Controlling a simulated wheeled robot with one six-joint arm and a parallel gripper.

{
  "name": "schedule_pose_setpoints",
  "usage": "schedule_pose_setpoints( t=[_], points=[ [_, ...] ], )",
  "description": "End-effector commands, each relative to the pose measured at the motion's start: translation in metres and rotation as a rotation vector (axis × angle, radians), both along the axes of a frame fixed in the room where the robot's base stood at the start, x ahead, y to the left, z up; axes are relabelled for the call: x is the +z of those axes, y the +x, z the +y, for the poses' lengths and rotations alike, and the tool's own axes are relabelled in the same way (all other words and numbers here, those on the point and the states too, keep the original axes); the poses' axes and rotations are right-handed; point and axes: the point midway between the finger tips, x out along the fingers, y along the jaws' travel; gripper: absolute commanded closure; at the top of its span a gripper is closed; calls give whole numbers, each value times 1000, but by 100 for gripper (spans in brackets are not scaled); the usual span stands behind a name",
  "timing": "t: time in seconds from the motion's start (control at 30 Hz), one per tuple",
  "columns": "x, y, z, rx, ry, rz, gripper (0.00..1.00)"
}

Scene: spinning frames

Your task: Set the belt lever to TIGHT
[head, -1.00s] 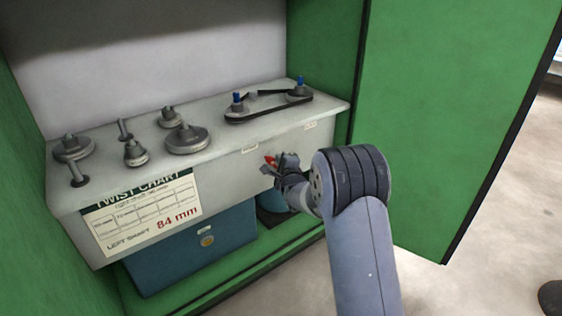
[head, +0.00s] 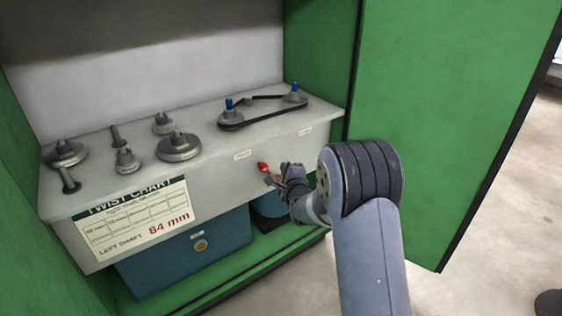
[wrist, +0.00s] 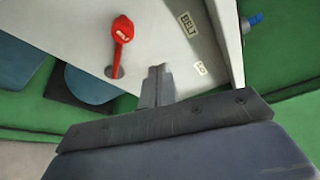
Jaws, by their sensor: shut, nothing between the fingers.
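The red lever (head: 262,167) sits on the pale front face of the bench, below the belt. In the wrist view the red lever (wrist: 122,30) has a thick round-ended handle and a thin stem running to a dark slot in the panel. My gripper (head: 270,181) is shut and empty, just below and right of the lever. In the wrist view my gripper's fingers (wrist: 157,72) are together, with a gap between them and the lever. A "BELT" label (wrist: 188,25) is beside the lever; a smaller label (wrist: 201,68) is too small to read.
A black belt (head: 262,118) loops around two blue-topped pulleys on the bench top (head: 215,140); its far run is bent. Several grey pulleys and posts stand at left. A twist chart (head: 140,215) hangs on the front. The green door (head: 440,110) stands open at right.

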Motion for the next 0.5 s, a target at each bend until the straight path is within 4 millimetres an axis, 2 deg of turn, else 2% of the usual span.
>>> schedule_pose_setpoints(
  t=[0.23,0.5],
  points=[
    [-9,-34,-11,-1,1,1,100],
    [-13,-47,-15,-1,1,-2,100]
  ],
)
